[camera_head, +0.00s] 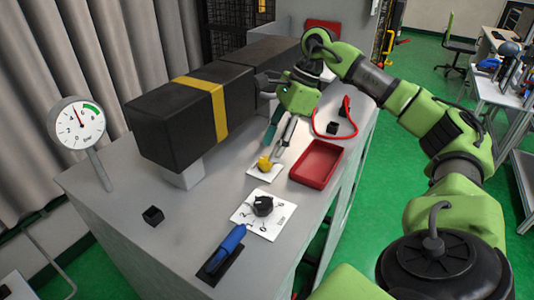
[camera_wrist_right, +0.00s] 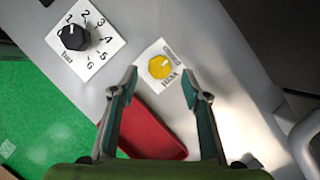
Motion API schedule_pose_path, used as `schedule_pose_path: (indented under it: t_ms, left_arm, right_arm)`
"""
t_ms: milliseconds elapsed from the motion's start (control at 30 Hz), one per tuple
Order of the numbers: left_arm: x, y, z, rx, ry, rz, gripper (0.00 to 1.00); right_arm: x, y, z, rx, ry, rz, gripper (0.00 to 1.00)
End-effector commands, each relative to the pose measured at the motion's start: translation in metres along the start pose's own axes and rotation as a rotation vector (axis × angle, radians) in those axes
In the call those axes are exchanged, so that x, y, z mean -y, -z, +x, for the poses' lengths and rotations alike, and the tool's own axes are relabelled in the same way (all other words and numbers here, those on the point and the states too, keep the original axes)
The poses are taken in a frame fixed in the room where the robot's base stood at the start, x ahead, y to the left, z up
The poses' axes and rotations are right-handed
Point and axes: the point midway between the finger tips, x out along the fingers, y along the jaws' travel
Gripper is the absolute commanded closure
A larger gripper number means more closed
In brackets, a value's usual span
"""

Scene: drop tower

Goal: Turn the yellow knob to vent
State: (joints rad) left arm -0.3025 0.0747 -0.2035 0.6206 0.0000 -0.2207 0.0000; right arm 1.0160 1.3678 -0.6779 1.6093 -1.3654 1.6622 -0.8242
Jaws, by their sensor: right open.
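The yellow knob (camera_head: 264,163) sits on a small white plate on the grey bench top, and it also shows in the right wrist view (camera_wrist_right: 160,67). Lettering is printed on its plate, but it is too small to read surely. My right gripper (camera_head: 276,142) is close to the knob in the head view. In the right wrist view its two fingers (camera_wrist_right: 158,82) are spread apart, with the knob between and just beyond the tips. Nothing is held. My left gripper is in neither view.
A black dial (camera_head: 262,205) on a numbered white plate and a blue handle (camera_head: 226,247) stand nearer on the bench. A red tray (camera_head: 317,165) lies right of the knob. A black box with a yellow band (camera_head: 216,104) stands behind left. A gauge (camera_head: 77,124) stands at left.

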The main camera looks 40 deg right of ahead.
Motion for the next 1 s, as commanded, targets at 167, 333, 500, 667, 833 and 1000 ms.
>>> schedule_pose_path:
  t_ms: [167,333,500,667,833,1000]
  left_arm:
    - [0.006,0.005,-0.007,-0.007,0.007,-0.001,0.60]
    - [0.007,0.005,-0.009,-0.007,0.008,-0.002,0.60]
    - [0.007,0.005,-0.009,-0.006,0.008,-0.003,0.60]
    - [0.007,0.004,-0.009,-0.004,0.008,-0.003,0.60]
    - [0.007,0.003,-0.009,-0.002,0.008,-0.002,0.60]
    - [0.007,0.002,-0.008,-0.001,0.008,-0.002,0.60]
  right_arm:
    - [0.000,0.000,0.025,-0.002,-0.002,0.000,0.57]
    - [0.000,0.000,0.037,-0.001,0.001,0.000,0.57]
    - [0.000,0.000,0.039,0.000,0.001,0.000,0.57]
    - [0.000,0.000,0.039,0.000,0.001,0.000,0.67]
    - [0.000,0.000,0.039,0.000,0.002,0.000,0.95]
    - [0.000,0.000,0.039,0.000,0.004,0.004,0.94]
